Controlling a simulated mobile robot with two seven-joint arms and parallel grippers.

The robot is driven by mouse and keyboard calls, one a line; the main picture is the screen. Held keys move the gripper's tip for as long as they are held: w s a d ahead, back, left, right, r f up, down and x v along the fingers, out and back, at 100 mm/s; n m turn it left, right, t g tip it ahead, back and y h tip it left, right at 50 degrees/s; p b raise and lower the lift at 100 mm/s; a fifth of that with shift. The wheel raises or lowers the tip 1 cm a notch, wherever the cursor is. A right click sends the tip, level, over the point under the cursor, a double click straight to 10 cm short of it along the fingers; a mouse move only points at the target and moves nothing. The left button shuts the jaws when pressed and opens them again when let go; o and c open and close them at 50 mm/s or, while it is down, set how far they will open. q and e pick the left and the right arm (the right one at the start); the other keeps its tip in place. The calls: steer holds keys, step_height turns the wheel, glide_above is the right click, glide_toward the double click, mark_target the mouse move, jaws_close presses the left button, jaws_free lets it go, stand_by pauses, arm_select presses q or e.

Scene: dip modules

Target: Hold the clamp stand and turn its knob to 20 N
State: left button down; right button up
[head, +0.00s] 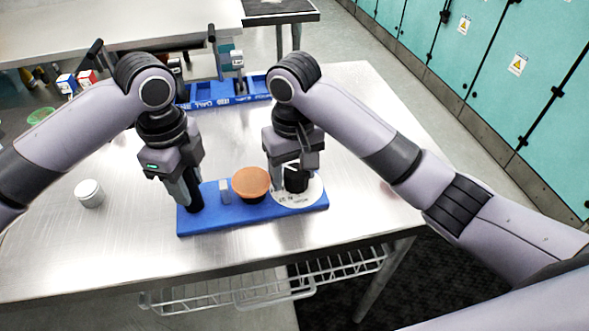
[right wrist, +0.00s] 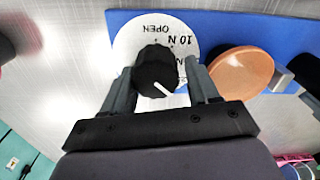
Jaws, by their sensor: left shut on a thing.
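The clamp stand has a blue base (head: 240,215) lying on the metal table, with an orange disc (head: 251,182) and a white dial (head: 298,198) on it. My left gripper (head: 192,198) is shut on the black post at the base's left end. The black knob (head: 296,180) stands on the dial. My right gripper (right wrist: 160,78) is open, its fingers on either side of the knob (right wrist: 155,70), with a small gap visible at the right finger. The knob's white line points to the lower right in the right wrist view. "OPEN" and "10 N" show upside down; other marks are partly hidden.
A white round container (head: 89,193) stands left of the base. A blue labelled tray (head: 215,92) with equipment lies at the back of the table. The table right of the base is mostly clear. Teal cabinets (head: 500,70) stand beyond the right edge.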

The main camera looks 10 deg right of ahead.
mark_target(294, 170)
steer(key=shift+d, duration=0.1)
steer(key=shift+r, duration=0.35)
step_height(294, 170, up, 11)
steer(key=shift+r, duration=0.15)
stand_by(0.3)
arm_select(q)
steer(key=c, duration=0.6)
jaws_free()
steer(key=shift+r, duration=3.75)
